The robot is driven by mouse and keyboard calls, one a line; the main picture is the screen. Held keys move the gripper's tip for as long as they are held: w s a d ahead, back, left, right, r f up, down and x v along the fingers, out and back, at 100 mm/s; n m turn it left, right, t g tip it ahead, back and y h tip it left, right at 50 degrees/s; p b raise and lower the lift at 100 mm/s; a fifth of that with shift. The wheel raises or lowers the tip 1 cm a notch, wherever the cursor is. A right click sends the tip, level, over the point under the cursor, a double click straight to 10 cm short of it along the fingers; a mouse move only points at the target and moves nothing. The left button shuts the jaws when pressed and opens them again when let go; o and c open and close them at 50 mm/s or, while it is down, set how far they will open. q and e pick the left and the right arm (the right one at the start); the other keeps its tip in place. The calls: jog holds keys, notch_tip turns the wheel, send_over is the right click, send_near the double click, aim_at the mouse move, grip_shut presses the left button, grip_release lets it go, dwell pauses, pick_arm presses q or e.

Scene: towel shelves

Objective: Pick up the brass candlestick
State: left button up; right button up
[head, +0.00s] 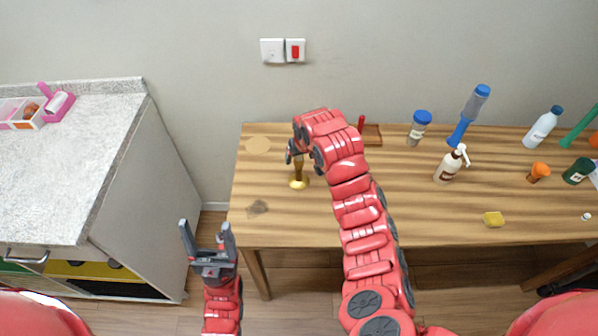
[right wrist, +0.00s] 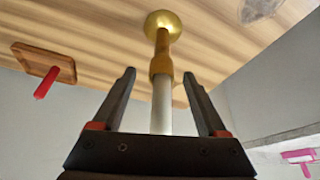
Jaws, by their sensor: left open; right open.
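The brass candlestick (head: 299,182) stands upright on the wooden table, its upper part hidden by my right arm in the head view. In the right wrist view its round gold base and stem (right wrist: 162,45) show, with a white candle (right wrist: 162,105) in it. My right gripper (head: 292,152) is open at the upper part of the candlestick. In the right wrist view its fingers (right wrist: 159,76) lie on either side of the stem and candle, with gaps visible on both sides. My left gripper (head: 207,228) is open and empty, in front of the table's left end.
A grey-topped cabinet (head: 80,170) stands to the left, past a gap.

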aim_at(299, 170)
jog(key=shift+p+x, duration=0.3)
jog(key=shift+x, duration=1.2)
jog(key=shift+s, duration=0.1)
jog(key=shift+c, duration=0.2)
grip_shut()
